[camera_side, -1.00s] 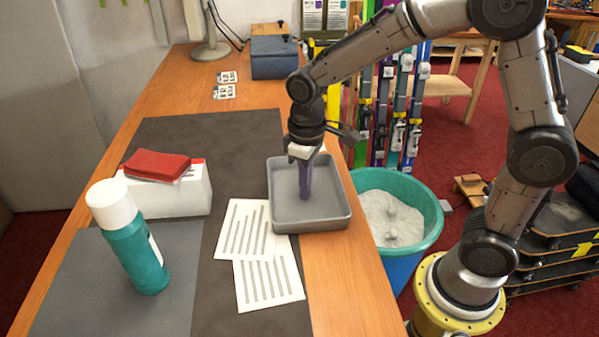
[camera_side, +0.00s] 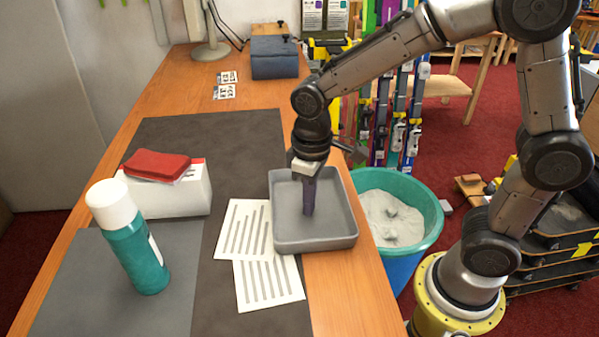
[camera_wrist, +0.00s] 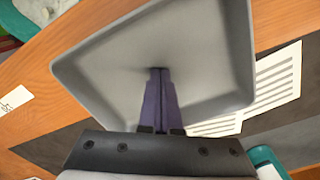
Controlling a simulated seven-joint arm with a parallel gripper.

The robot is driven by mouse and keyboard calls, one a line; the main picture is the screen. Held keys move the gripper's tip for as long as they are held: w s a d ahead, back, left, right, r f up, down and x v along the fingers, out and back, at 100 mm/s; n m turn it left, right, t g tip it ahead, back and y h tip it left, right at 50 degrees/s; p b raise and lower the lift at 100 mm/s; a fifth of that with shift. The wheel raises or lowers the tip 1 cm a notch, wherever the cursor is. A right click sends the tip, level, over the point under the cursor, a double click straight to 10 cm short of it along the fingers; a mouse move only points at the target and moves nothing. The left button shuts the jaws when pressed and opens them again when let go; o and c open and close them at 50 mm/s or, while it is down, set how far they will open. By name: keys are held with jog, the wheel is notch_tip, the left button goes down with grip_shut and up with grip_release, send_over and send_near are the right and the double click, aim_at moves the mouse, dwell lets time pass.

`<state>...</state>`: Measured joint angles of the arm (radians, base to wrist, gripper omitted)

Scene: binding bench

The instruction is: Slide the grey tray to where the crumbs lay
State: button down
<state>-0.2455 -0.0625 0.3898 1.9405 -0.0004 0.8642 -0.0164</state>
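The grey tray (camera_side: 318,244) sits on the bench, partly on the dark mat and partly on the wood, with its right side close to the bench edge. My gripper (camera_side: 308,212) points down inside it, its purple fingers together and the tips at the tray floor, touching or nearly so. In the wrist view the shut fingers (camera_wrist: 158,72) meet the floor of the tray (camera_wrist: 215,60) well inside its walls, with nothing seen between them. No crumbs show on the visible bench; the area under the tray is hidden.
Striped paper sheets (camera_side: 268,282) lie at the tray's left and front, very close to it. A teal bottle (camera_side: 138,255) and a white box (camera_side: 180,195) with a red cloth (camera_side: 157,166) stand left. A teal-rimmed bin (camera_side: 432,215) stands beyond the bench edge. Bare mat (camera_side: 215,140) lies behind.

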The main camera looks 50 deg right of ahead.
aim_at(323, 250)
jog(key=shift+s+a+f, duration=0.15)
jog(key=shift+s+a, duration=1.05)
jog(key=shift+s, duration=0.25)
jog(key=shift+s+a+f, duration=0.1)
jog(key=shift+s+a, duration=1.05)
jog(key=shift+s, duration=0.3)
jog(key=shift+s+a+f, duration=0.15)
jog(key=shift+s+a, duration=1.05)
jog(key=shift+s, duration=0.25)
jog(key=shift+w+d, duration=0.5)
jog(key=shift+w, duration=0.05)
jog(key=shift+w+a+r, duration=0.15)
jog(key=shift+r, duration=4.1)
